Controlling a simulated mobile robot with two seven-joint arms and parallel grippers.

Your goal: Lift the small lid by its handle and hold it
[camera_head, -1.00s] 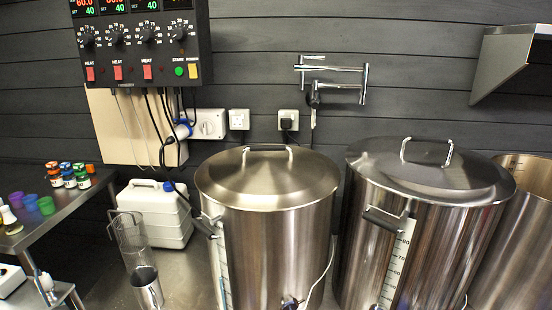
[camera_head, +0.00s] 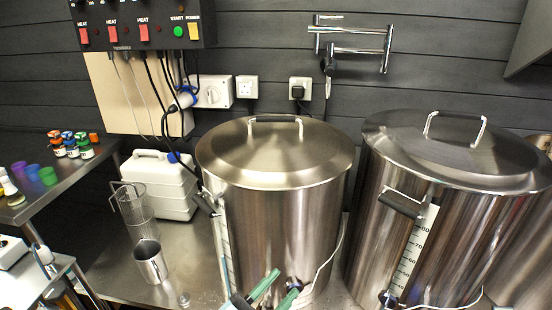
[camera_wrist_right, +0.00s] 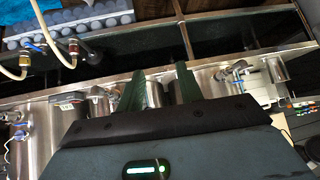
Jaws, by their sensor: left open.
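Two domed steel lids sit on two tall steel pots. The lid on the left pot (camera_head: 275,155) looks the smaller, with a dark grip on its arched handle (camera_head: 275,119). My left gripper (camera_head: 276,282) shows green fingers at the bottom edge, in front of the left pot. It is open, empty and well below the handle.
A steel jug (camera_head: 150,262), a wire basket (camera_head: 133,213) and a white canister (camera_head: 160,185) stand left of the left pot. A control box (camera_head: 145,25) and a folded wall tap (camera_head: 350,40) are above. The space over the left lid is clear.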

